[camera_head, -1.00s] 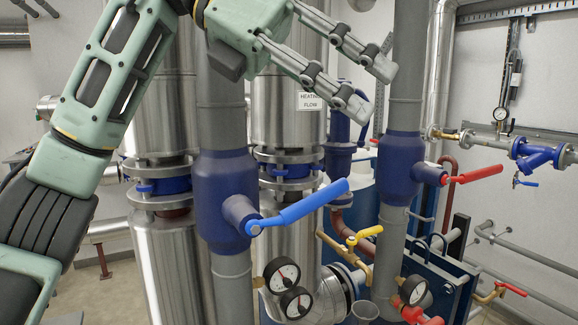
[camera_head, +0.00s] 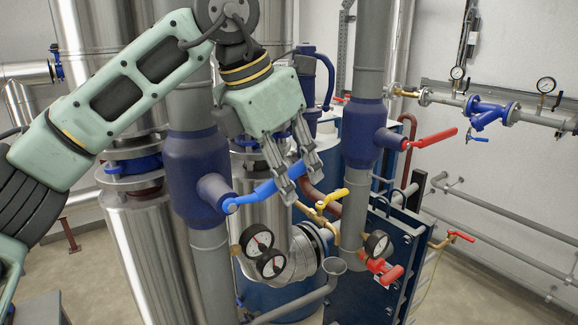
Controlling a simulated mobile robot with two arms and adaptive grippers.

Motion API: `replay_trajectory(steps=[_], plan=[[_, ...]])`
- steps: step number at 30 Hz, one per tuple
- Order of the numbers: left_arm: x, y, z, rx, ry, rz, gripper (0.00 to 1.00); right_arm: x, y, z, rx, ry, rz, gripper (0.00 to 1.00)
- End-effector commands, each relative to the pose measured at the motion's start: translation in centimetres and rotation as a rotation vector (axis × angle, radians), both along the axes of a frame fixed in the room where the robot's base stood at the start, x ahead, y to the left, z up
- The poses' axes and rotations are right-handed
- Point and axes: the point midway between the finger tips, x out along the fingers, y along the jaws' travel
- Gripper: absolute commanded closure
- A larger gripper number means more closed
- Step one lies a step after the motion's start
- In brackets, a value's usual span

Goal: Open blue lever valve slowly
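The blue lever (camera_head: 256,193) sits on a dark blue valve body (camera_head: 195,172) on a grey vertical pipe. It points right and slightly up, across the pipe. My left gripper (camera_head: 305,188) hangs over the lever's free end with its fingers pointing down. The fingers are apart, with the lever's end showing at the gap between them. The near finger hides part of the lever. I cannot tell whether either finger touches it. My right gripper is out of view.
A second valve with a red lever (camera_head: 432,138) stands to the right. A yellow lever (camera_head: 331,199) is close below my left gripper. Pressure gauges (camera_head: 257,240) and a blue plate exchanger (camera_head: 385,265) are lower down. Steel cylinders (camera_head: 158,255) stand behind the valve.

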Motion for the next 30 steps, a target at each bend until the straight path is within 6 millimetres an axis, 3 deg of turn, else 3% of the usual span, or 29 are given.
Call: replay_trajectory(steps=[8, 20, 30], plan=[[0.03, -0.1, -0.29, -0.001, 0.0, 0.0, 0.68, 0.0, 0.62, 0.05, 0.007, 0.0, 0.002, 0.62], [0.03, -0.09, -0.24, -0.001, 0.0, 0.0, 1.0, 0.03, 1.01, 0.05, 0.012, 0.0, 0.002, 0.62], [0.04, -0.09, -0.2, -0.002, 0.0, 0.001, 1.0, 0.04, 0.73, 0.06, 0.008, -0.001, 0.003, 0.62]])
